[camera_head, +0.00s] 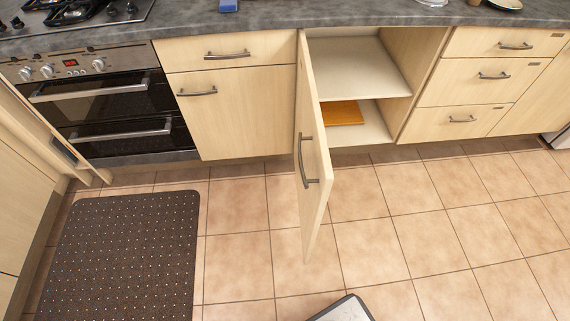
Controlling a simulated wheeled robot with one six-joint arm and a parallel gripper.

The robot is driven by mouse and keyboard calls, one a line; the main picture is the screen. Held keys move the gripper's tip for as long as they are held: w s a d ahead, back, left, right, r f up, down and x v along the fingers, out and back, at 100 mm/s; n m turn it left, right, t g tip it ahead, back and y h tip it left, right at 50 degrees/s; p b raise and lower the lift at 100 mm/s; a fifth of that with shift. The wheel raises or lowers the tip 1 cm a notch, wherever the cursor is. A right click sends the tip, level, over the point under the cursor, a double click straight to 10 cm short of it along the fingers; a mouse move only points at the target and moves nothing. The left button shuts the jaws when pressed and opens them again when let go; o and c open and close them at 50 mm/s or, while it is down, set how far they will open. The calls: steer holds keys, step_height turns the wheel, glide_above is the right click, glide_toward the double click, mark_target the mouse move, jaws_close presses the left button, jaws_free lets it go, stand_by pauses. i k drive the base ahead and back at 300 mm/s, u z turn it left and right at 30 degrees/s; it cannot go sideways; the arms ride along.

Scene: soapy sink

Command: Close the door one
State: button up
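A light wood cabinet door (311,150) stands wide open, swung out over the floor from its left hinge side. Its dark bar handle (307,160) is on the door's left-facing outer face. The open cabinet (362,70) shows a pale shelf, with an orange-brown board (340,113) on the bottom. My gripper is not in view.
A dark dotted mat (125,250) lies on the tiled floor at left, before the oven (110,110). Closed drawers (480,82) flank the cabinet on the right. Tiled floor (430,220) right of the door is clear. A grey-edged object (343,309) shows at the bottom edge.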

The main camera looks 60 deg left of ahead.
mark_target(315, 177)
steer(key=u, duration=2.3)
steer(key=i, duration=0.5)
steer(key=z, duration=0.05)
steer(key=k, duration=0.5)
steer(key=z, duration=1.6)
steer(key=k, duration=1.1)
steer(key=u, duration=1.45)
steer(key=i, duration=0.5)
steer(key=u, duration=0.1)
